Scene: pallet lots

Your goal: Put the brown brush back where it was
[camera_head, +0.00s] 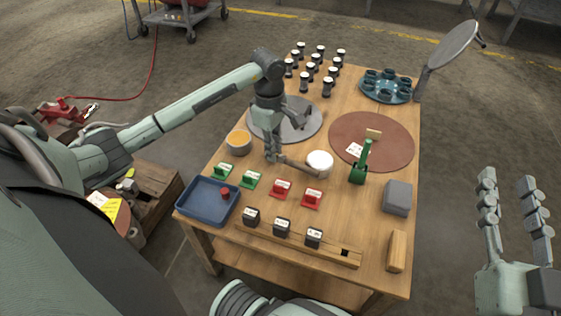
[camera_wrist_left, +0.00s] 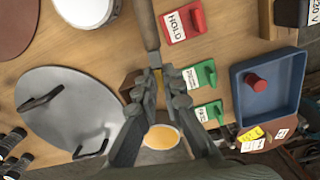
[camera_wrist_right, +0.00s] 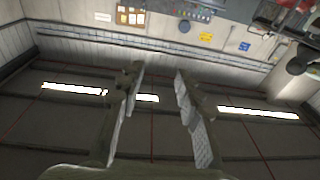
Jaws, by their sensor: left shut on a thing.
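The brown brush (camera_wrist_left: 146,25) has a wooden handle, which sticks out past my left fingertips in the left wrist view. In the head view the brush (camera_head: 297,165) extends right from my left gripper (camera_head: 273,157), low over the table near the white round lid. My left gripper (camera_wrist_left: 157,75) is shut on the brush. The fingers partly hide its brown head end. I cannot tell whether the brush touches the table. My right gripper (camera_head: 508,180) is open and empty, off the table's right side; its fingers are apart in the right wrist view (camera_wrist_right: 157,75).
Near the brush are the white lid (camera_head: 320,162), orange-filled cup (camera_head: 238,143), grey disc (camera_head: 312,127), and green (camera_head: 250,180) and red (camera_head: 281,189) tag holders. A blue tray (camera_head: 190,207), black blocks in a wooden rail (camera_head: 345,260), and grey block (camera_head: 397,197) stand nearer the front.

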